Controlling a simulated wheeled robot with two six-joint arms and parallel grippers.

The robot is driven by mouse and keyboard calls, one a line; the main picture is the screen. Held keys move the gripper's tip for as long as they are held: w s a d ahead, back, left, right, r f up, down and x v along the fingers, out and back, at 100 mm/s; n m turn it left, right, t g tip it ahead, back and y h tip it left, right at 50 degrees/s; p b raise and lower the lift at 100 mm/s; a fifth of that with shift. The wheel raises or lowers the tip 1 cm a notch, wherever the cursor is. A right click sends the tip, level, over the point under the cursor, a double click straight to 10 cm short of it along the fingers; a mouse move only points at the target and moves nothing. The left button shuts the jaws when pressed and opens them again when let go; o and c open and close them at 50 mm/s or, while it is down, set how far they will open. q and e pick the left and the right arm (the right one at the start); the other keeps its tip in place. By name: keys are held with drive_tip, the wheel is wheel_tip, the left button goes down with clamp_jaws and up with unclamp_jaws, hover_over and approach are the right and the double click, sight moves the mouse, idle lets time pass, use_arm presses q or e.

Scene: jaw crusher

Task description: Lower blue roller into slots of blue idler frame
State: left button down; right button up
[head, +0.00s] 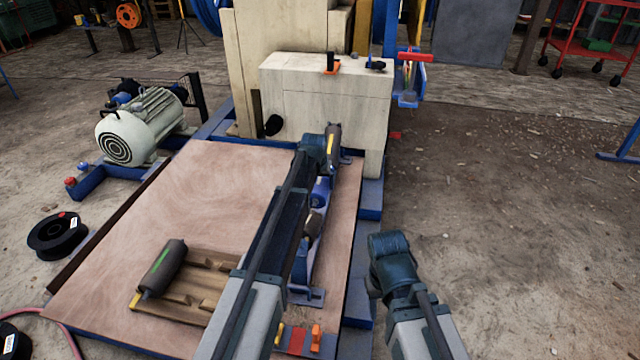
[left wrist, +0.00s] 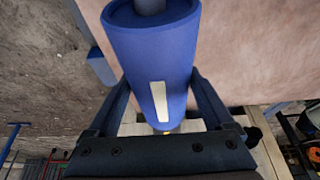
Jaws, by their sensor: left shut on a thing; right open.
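The blue roller (left wrist: 152,60) with a white label fills the middle of the left wrist view. My left gripper (left wrist: 158,92) is shut on it, one dark finger on each side. In the head view part of the blue roller (head: 320,191) shows beside my left arm, which hides the rest and the gripper. The blue idler frame (head: 304,294) runs along the right edge of the board, also partly hidden by that arm. I cannot tell whether the roller touches its slots. My right gripper (head: 375,287) is open, low to the right of the frame, its fingers barely visible.
A dark roller with a green stripe (head: 162,268) lies on a wooden cradle (head: 190,303) at left. A dark roller with a yellow stripe (head: 334,141) is beyond my left wrist, near the pale machine block (head: 300,95). The wooden board (head: 215,190) is mostly bare.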

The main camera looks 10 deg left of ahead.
use_arm(q)
drive_tip(key=shift+f+b, duration=0.45)
drive_tip(key=shift+f, duration=0.25)
drive_tip(key=shift+f+b, duration=2)
idle(1.1)
unclamp_jaws()
drive_tip(key=shift+r, duration=0.1)
drive_tip(key=p+v, duration=1.3)
drive_tip(key=shift+s+r, duration=0.2)
drive_tip(key=shift+r, duration=0.1)
